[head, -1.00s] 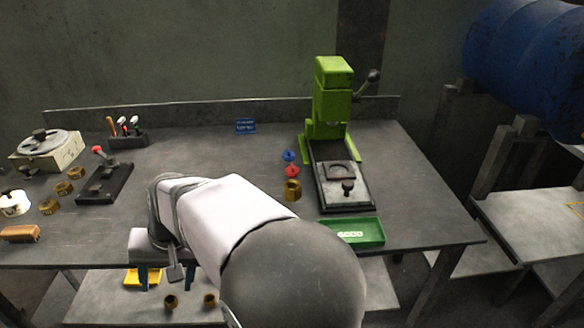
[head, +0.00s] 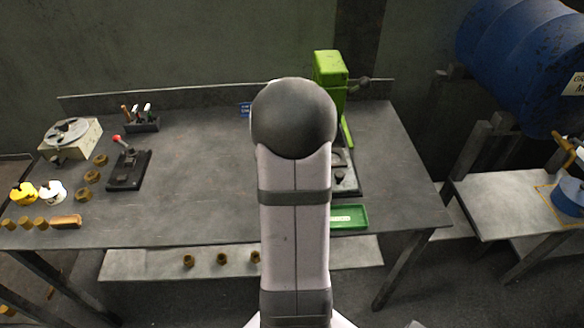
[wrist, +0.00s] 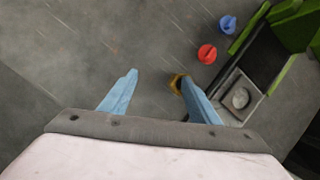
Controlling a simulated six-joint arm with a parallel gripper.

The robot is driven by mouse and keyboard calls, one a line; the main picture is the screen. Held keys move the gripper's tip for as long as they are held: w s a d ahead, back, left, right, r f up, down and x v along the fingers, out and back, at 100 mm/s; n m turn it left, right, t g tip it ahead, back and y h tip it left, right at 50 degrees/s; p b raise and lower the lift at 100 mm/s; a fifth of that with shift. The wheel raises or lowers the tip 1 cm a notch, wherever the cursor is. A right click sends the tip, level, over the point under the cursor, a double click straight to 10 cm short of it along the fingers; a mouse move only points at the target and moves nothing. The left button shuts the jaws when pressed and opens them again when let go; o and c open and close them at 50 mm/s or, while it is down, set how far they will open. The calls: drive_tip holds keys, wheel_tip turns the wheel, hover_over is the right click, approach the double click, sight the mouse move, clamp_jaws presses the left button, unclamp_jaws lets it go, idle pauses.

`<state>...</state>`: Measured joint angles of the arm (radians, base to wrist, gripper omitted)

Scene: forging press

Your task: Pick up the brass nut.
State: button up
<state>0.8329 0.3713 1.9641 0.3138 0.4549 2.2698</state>
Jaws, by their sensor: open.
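In the wrist view a brass nut (wrist: 175,83) lies on the bench top, right beside the tip of the right blue finger, which partly covers it. I cannot tell whether they touch. My gripper (wrist: 159,77) is open, with clear space between its two blue fingers; the nut is toward the right finger, not centred. In the head view my arm hides both this nut and the gripper. Other brass nuts stand at the bench's left (head: 92,177) and on the lower shelf (head: 222,258).
A red piece (wrist: 207,54) and a blue piece (wrist: 228,25) lie beyond the nut, near the green press (head: 330,68). A green tray (head: 349,218) sits at the bench's front right. The middle-left of the bench is clear. A toggle clamp (head: 128,168) stands further left.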

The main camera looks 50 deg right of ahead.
drive_tip(key=shift+s+d+f+m+h+p, duration=0.15)
drive_tip(key=shift+s+d+f+m+p, duration=0.2)
drive_tip(key=shift+d+m, duration=0.4)
drive_tip(key=shift+s+d+f+m+h+p, duration=0.1)
drive_tip(key=shift+s+d+f+m+p, duration=0.1)
drive_tip(key=shift+s+d+f+m, duration=0.4)
drive_tip(key=shift+s+d+f+m+h+p, duration=0.15)
drive_tip(key=shift+s+d+m+p, duration=0.1)
drive_tip(key=shift+d+m, duration=0.65)
drive_tip(key=shift+f, duration=0.1)
drive_tip(key=shift+p+x, duration=0.3)
drive_tip(key=shift+x, duration=2.15)
clamp_jaws()
